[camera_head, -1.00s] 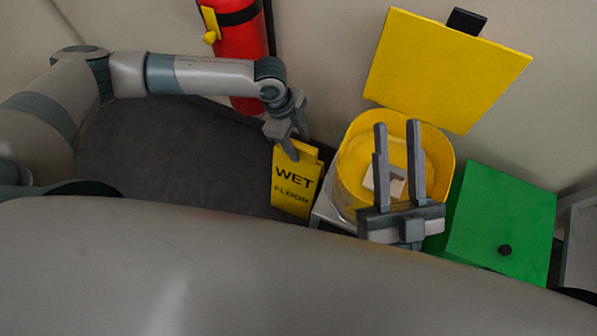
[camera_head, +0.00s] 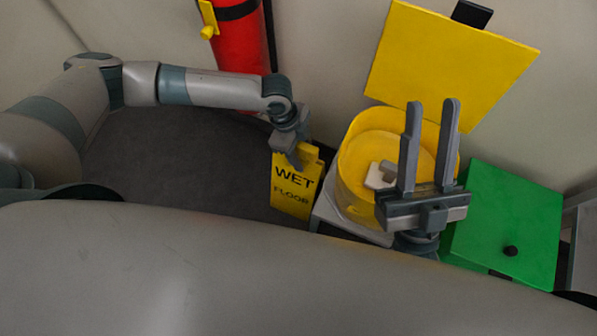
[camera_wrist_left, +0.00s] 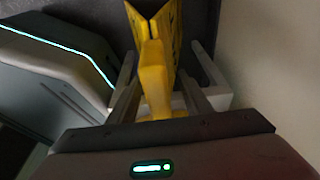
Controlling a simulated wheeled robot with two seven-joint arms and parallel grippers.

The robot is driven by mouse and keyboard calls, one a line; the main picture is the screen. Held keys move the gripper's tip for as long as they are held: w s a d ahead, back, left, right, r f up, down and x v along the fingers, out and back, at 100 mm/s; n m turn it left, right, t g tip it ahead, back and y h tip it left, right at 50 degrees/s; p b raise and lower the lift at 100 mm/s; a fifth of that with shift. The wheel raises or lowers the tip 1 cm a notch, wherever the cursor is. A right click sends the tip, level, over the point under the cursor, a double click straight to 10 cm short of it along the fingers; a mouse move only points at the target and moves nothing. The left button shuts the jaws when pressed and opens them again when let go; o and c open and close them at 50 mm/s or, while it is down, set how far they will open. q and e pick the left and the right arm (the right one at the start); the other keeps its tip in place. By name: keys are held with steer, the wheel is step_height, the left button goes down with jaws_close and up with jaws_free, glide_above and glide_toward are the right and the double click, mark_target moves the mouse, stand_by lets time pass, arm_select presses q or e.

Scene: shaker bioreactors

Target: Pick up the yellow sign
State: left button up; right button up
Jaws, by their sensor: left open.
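The yellow sign (camera_head: 292,194), lettered "WET FLOOR", stands upright on the dark floor in the head view. My left gripper (camera_head: 292,158) is at its top edge, pointing down. In the left wrist view, the sign (camera_wrist_left: 155,75) lies between the two spread fingers of my left gripper (camera_wrist_left: 163,82), which is open around it. I cannot tell whether either finger touches it. My right gripper (camera_head: 431,105) is open, fingers up, in front of the yellow bin and away from the sign.
Right of the sign is an open yellow bin (camera_head: 356,150) with a pale object (camera_head: 378,176) inside and its yellow lid (camera_head: 450,65) raised. A green lidded box (camera_head: 505,225) stands further right. A red extinguisher (camera_head: 240,50) is at the wall. Dark floor left of the sign is clear.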

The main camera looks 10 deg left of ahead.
stand_by(0.4)
arm_select(q)
jaws_close()
stand_by(1.3)
